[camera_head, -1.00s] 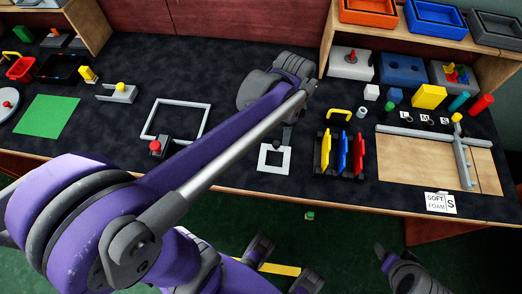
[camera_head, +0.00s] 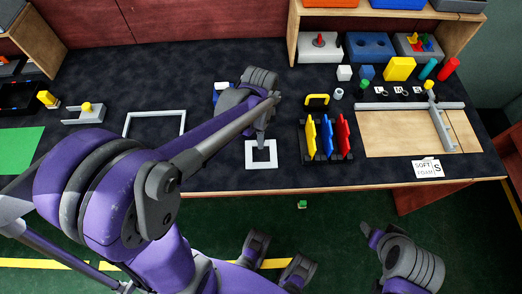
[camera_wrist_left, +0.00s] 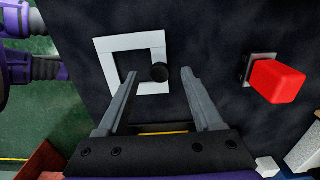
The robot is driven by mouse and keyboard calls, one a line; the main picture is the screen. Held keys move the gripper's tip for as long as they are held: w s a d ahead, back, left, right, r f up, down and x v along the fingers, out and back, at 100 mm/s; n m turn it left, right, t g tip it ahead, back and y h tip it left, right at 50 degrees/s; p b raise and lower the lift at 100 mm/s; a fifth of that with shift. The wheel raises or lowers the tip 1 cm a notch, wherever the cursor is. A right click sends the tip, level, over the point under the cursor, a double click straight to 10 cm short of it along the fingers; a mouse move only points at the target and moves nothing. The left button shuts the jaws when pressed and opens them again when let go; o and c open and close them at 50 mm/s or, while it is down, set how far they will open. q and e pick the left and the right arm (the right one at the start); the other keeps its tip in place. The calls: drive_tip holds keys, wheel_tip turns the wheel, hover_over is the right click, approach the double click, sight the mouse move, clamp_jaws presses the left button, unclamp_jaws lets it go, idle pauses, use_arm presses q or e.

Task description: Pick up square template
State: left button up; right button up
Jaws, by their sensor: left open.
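The square template is a flat white square frame (camera_head: 261,165) lying on the dark table near its front edge. It also shows in the left wrist view (camera_wrist_left: 130,42), with a black knob (camera_wrist_left: 160,72) over its right side. My left gripper (camera_head: 261,138) is just above the template's far rim in the head view. In the left wrist view my left gripper (camera_wrist_left: 159,73) is open and empty, its two fingers apart with the knob between their tips.
A rack with yellow, blue and red plates (camera_head: 328,155) stands right of the template. A larger grey-white frame (camera_head: 155,114) is to the left, partly behind my arm. A red block on a grey base (camera_wrist_left: 276,82) is right of the template in the wrist view.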

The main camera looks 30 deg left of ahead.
use_arm(q)
drive_tip(key=shift+f, duration=1.55)
clamp_jaws()
